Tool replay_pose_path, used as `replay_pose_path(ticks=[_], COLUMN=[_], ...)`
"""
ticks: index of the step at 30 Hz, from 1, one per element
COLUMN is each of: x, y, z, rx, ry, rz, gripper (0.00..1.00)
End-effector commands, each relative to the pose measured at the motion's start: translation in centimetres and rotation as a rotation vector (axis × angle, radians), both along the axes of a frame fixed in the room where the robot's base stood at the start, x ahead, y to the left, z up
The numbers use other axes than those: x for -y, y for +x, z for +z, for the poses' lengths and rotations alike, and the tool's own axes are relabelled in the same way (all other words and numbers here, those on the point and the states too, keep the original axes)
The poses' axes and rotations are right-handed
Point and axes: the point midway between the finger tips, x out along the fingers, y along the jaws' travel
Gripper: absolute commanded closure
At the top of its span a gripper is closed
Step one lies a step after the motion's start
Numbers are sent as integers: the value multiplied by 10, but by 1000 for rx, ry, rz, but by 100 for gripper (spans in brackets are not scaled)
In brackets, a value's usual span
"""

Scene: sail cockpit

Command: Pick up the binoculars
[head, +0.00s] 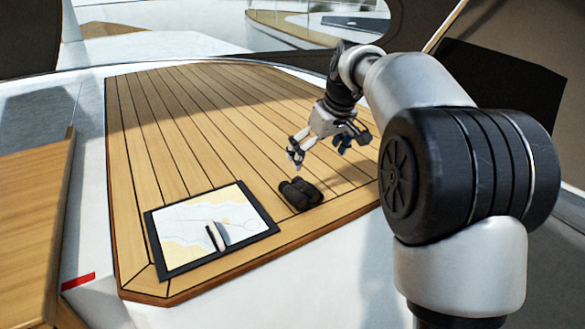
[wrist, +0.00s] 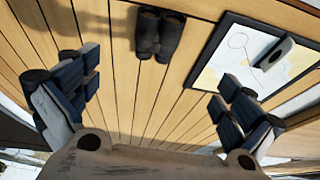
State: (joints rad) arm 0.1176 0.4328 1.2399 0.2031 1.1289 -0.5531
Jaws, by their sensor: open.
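The black binoculars (head: 301,194) lie on the wooden slatted surface, just right of the chart board in the head view. In the wrist view the binoculars (wrist: 159,34) are at the top middle, with their upper end near the picture's edge. My gripper (head: 320,150) is above the wood, a little behind and above the binoculars, and apart from them. In the wrist view my gripper (wrist: 155,95) shows its two fingers spread wide, with nothing between them.
A dark-framed chart board (head: 160,256) lies at the surface's front, with a small light and dark object (head: 217,235) on it. The wood left of and behind the binoculars is clear. A wooden bench (head: 30,200) stands at the left, past a gap.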

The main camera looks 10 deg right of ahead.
Motion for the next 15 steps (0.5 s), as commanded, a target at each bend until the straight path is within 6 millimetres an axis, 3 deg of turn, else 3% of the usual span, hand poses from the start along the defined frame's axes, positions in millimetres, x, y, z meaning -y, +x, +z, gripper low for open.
replay_pose_path(ticks=[5,15], x=[1,-9], y=[14,37], z=[-2,-68], rx=[-3,-4], ry=[1,0], rz=[14,14], gripper=[0,0])
